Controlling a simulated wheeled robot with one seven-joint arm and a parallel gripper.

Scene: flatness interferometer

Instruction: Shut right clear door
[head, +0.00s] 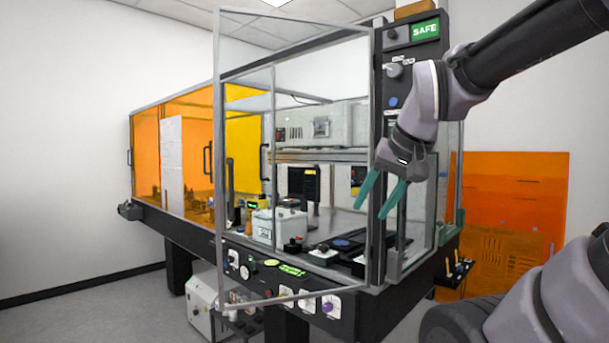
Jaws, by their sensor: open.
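The right clear door (300,75) is a tall transparent panel in a grey metal frame. It stands open, swung out from the front of the enclosure, with its bottom rail hanging in front of the control panel. Its left upright (219,190) appears to be the free edge, and its right side is near the dark post. A dark handle (265,160) shows behind or on the clear panel; I cannot tell which. My gripper (381,195) has two teal fingers, spread apart and empty, pointing down beside the door's right side. I see no clear contact with the door.
Orange panels (160,150) close the enclosure's left part. A dark post (410,70) with a green SAFE sign stands behind my gripper. A control panel (285,280) lines the front edge. Floor at left is clear.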

